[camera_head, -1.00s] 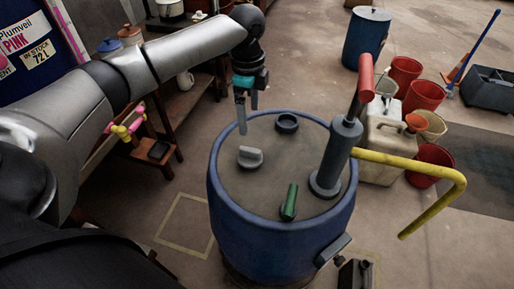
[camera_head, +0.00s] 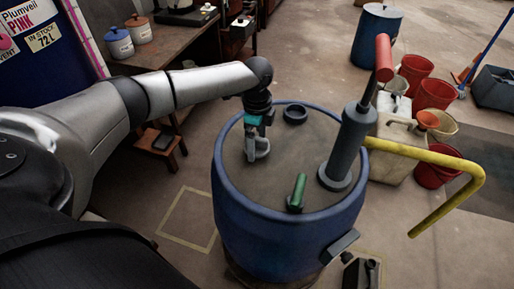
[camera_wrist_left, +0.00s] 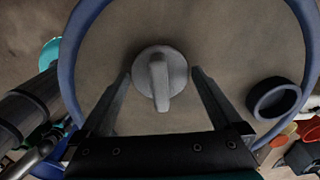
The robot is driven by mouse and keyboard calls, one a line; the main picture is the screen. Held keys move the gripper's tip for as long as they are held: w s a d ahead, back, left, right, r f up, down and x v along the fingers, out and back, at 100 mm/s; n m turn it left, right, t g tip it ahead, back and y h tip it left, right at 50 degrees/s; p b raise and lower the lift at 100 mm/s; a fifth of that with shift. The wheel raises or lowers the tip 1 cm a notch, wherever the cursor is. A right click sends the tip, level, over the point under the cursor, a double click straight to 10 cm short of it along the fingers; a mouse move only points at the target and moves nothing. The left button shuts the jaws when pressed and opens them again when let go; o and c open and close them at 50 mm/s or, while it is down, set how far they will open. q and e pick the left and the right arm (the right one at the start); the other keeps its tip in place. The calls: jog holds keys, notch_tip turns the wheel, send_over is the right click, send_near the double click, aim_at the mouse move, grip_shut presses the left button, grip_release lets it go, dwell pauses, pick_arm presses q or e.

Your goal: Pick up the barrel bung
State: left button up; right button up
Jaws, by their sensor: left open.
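The barrel bung is a grey round cap with a raised grip bar, lying on the top of the blue barrel (camera_head: 275,240). In the left wrist view the bung (camera_wrist_left: 160,78) sits between the two fingers, with a gap on each side. My left gripper (camera_head: 257,156) is open and low over the barrel top, its fingers around the bung and partly hiding it in the head view. It also shows in the left wrist view (camera_wrist_left: 161,74), its fingertips to either side of the bung. My right gripper is not in view.
On the barrel top are a dark ring (camera_head: 295,114), a green handle (camera_head: 298,192) and a grey pump with a red grip (camera_head: 384,58). A yellow spout (camera_head: 455,208) reaches out right. Red buckets (camera_head: 435,95) and a pale canister (camera_head: 395,145) stand behind. A bench (camera_head: 160,45) is at left.

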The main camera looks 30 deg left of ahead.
pick_arm(q)
jog(key=shift+f, duration=0.15)
jog(key=c, duration=1)
